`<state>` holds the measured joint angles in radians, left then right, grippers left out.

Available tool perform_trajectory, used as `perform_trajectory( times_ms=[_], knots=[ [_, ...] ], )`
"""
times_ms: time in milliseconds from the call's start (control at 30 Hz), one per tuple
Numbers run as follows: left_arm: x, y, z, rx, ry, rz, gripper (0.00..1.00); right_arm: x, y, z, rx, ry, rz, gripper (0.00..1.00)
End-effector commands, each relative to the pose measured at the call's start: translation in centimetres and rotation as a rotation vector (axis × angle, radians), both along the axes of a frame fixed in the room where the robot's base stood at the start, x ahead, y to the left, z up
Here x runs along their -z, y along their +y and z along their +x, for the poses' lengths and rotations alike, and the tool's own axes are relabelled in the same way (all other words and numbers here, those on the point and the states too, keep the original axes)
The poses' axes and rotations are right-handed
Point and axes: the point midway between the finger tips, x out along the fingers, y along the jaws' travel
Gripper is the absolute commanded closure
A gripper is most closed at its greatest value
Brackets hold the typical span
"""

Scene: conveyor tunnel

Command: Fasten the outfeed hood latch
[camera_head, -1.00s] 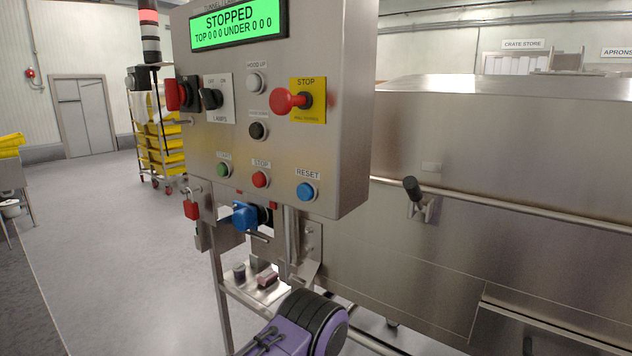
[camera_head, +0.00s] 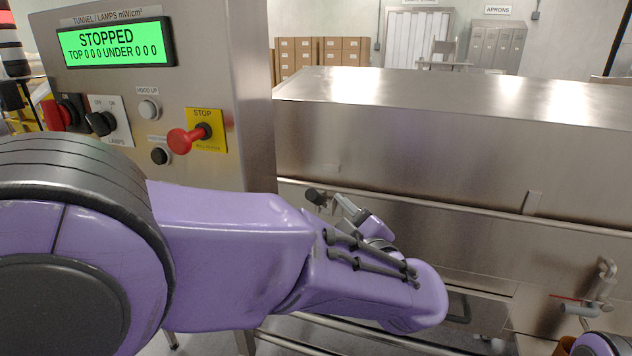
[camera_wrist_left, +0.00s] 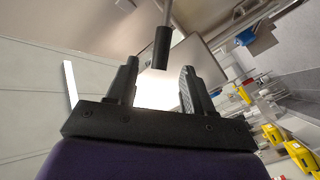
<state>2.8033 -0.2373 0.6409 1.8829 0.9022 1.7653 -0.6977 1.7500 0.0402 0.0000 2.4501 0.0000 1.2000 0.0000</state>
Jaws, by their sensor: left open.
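The hood latch has a black grip (camera_head: 316,196) and sits on the front of the steel outfeed hood (camera_head: 440,140), just right of the control box. My left gripper (camera_head: 347,207) is beside the grip, to its right in the head view; my forearm hides the lower part of the latch. In the left wrist view, the black grip (camera_wrist_left: 162,48) on its metal rod lies just beyond the fingertips of my left gripper (camera_wrist_left: 160,78), roughly centred between them. The fingers are open with nothing between them. I cannot tell whether the latch is fastened.
The control box (camera_head: 255,120) with its "STOPPED" display and red stop knob (camera_head: 185,139) stands close behind my left arm. A rail (camera_head: 470,208) runs along the hood front. A metal valve-like fitting (camera_head: 600,285) juts out at the right.

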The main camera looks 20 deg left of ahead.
Motion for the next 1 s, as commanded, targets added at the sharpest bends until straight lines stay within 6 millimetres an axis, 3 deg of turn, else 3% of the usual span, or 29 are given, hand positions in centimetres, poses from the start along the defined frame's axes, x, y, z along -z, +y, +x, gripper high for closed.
perform_trajectory(
  times_ms=[400,767,900,933,1000],
  knots=[
    [-0.1,5.7,6.3,0.001,0.002,-0.001,0.48,-3.1,0.0,0.0,0.000,0.000,0.000,1.00],
    [0.2,6.3,7.0,0.002,0.002,0.001,0.48,-3.2,0.0,0.0,0.000,0.000,0.000,1.00],
    [0.2,6.3,7.0,0.002,0.002,0.001,0.94,-3.2,0.0,0.0,0.000,0.000,0.000,1.00],
    [0.2,6.3,7.0,0.002,0.002,0.001,1.00,-3.2,0.0,0.0,0.000,0.000,0.000,1.00],
    [0.2,6.3,7.0,0.002,0.002,0.001,1.00,-3.2,0.0,0.0,0.000,0.000,0.000,1.00]
  ],
)
